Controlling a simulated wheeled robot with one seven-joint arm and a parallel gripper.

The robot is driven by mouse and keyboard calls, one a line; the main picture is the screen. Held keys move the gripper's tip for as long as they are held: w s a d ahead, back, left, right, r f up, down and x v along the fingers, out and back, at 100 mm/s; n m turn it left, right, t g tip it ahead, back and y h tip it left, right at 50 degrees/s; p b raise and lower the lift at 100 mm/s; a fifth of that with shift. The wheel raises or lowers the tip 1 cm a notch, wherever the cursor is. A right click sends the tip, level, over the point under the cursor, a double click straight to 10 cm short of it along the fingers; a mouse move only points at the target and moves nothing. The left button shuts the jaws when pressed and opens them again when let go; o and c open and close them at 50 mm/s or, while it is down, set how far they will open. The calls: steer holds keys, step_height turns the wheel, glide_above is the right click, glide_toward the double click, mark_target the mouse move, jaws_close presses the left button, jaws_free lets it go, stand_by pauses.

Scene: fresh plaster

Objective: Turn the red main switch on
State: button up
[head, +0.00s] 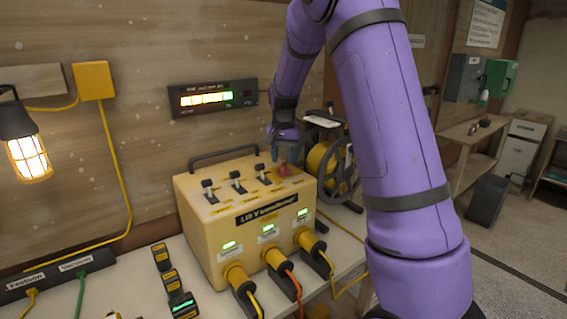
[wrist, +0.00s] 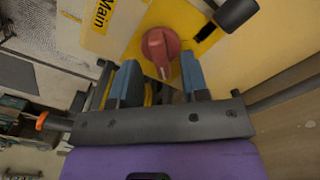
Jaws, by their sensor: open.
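In the head view the red switch (head: 284,168) sits at the right end of the top of the yellow transformer box (head: 205,243). My gripper (wrist: 160,80) is open, its two blue fingers pointing at the knob, one toward each side of it. The fingertips look close to the knob; I cannot tell whether they touch it. In the head view my gripper (head: 277,150) is small and partly hides the switch area.
Several black toggle switches (head: 236,182) and a carry handle (head: 222,153) stand on the box top. Yellow plugs (head: 276,259) with cables leave its front. A cable reel (head: 325,165) stands right behind the box. A lit display (head: 212,97) hangs on the wall.

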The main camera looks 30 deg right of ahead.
mark_target(284, 163)
step_height(284, 163, up, 8)
steer(key=shift+r, duration=0.25)
stand_by(0.5)
steer(key=s+a+r+n+t, duration=0.15)
steer(key=s+a+r, duration=0.3)
steer(key=s, duration=0.45)
steer(key=s+a+r+n+t, duration=0.1)
steer(key=s+a+r+n, duration=0.3)
steer(key=s, duration=0.5)
steer(key=s+a+f+n+t, duration=0.1)
steer(key=s+a, duration=0.2)
steer(key=s, duration=0.5)
steer(key=s+a+f+n+t, duration=0.2)
steer(key=s+a, duration=0.1)
steer(key=s, duration=0.5)
steer(key=shift+a, duration=0.25)
